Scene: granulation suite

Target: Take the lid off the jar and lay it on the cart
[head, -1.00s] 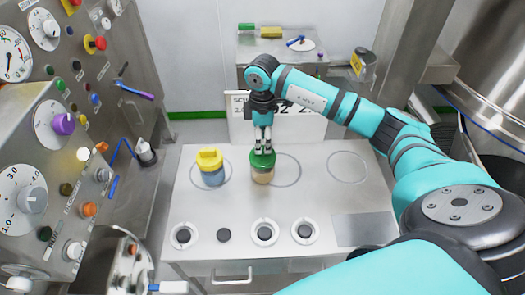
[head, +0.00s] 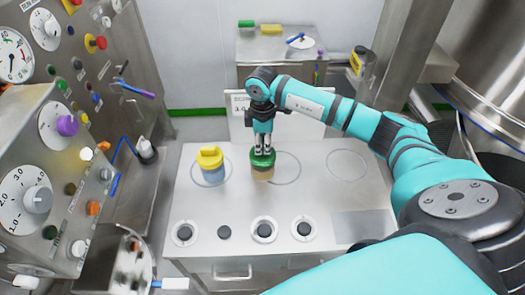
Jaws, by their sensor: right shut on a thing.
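A jar (head: 262,174) with tan contents and a green lid (head: 263,159) stands on the steel cart top (head: 335,200), at the left edge of a marked circle. The lid sits on the jar's mouth; I cannot tell whether it is loose. My right gripper (head: 263,150) points down from above and is shut on the green lid. A second jar, blue with a yellow lid (head: 209,157), stands to its left in another marked circle. My left gripper is not in view.
An empty marked circle (head: 346,165) lies to the right on the cart. Several round black-centred fittings (head: 264,230) line the cart's front. A sign (head: 240,105) stands behind the jar. A control panel (head: 60,150) rises at left.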

